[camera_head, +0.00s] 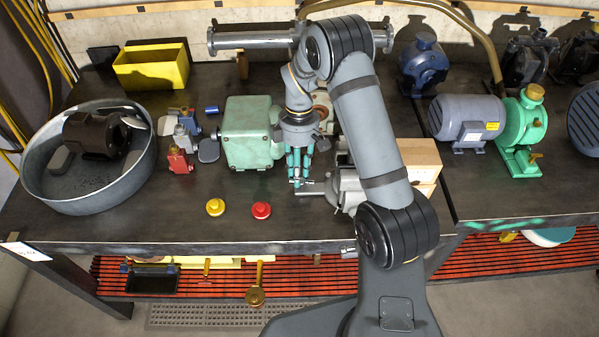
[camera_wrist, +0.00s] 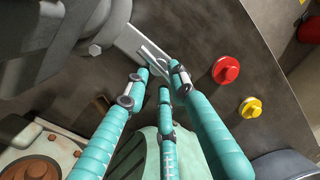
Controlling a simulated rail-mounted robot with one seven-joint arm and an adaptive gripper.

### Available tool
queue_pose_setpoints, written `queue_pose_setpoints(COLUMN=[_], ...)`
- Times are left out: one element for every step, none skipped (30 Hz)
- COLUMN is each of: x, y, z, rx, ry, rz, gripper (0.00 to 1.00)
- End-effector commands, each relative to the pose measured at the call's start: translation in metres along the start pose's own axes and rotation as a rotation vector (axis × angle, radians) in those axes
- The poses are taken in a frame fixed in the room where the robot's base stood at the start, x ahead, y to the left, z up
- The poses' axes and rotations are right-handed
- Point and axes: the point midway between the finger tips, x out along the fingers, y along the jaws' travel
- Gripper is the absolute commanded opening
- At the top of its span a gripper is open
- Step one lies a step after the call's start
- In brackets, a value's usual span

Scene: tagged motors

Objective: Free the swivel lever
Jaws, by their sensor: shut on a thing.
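A grey vise (camera_head: 348,190) stands on the dark workbench, partly hidden behind my arm in the head view. The swivel lever (camera_head: 312,193) is a thin metal bar reaching left from its base. In the wrist view the lever (camera_wrist: 138,44) runs from beside a bolt on the vise (camera_wrist: 60,40) towards my fingertips. My gripper (camera_head: 297,182) has teal fingers and points down at the lever's free end. In the wrist view my gripper (camera_wrist: 158,78) is closed around that end. The exact contact is small and partly covered by the fingertips.
A green machine (camera_head: 248,132) stands close left of my gripper. A red knob (camera_head: 261,210) and a yellow knob (camera_head: 215,207) lie in front. A wooden block (camera_head: 420,155) is right of my arm. A round metal tub (camera_head: 142,187) is far left. The bench front is mostly clear.

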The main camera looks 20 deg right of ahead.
Motion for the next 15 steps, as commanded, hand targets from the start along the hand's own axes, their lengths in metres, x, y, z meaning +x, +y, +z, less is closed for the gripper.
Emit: queue_pose_setpoints(x=[-0.0016, -0.0015, -0.0015, -0.0015, -0.0015, -0.0015, -0.0015, -0.0015, -0.0015, -0.0015, -0.0015, -0.0015, -0.0014, -0.0014, -0.0014], y=[0.0001, -0.0002, -0.0006, -0.0009, -0.0011, -0.0013, -0.0014, -0.0015, -0.0017, -0.0018, -0.0018, -0.0020, -0.0020, -0.0021, -0.0021], z=[-0.0047, -0.0050, -0.0052, -0.0053, -0.0054, -0.0054, -0.0054, -0.0054, -0.0054, -0.0054, -0.0054, -0.0054, -0.0054, -0.0054, -0.0054], rx=[-0.028, -0.041, -0.058, -0.070, -0.080, -0.092, -0.100, -0.108, -0.115, -0.120, -0.124, -0.128, -0.131, -0.132, -0.134], ry=[0.000, -0.003, -0.006, -0.008, -0.010, -0.013, -0.015, -0.016, -0.018, -0.019, -0.020, -0.020, -0.021, -0.021, -0.022], rz=[0.005, 0.004, 0.004, 0.004, 0.004, 0.004, 0.003, 0.003, 0.003, 0.003, 0.003, 0.003, 0.003, 0.003, 0.003], gripper=[0.00, 0.00, 0.00, 0.00, 0.00, 0.00, 0.00, 0.00, 0.00, 0.00, 0.00, 0.00, 0.00, 0.00, 0.00])
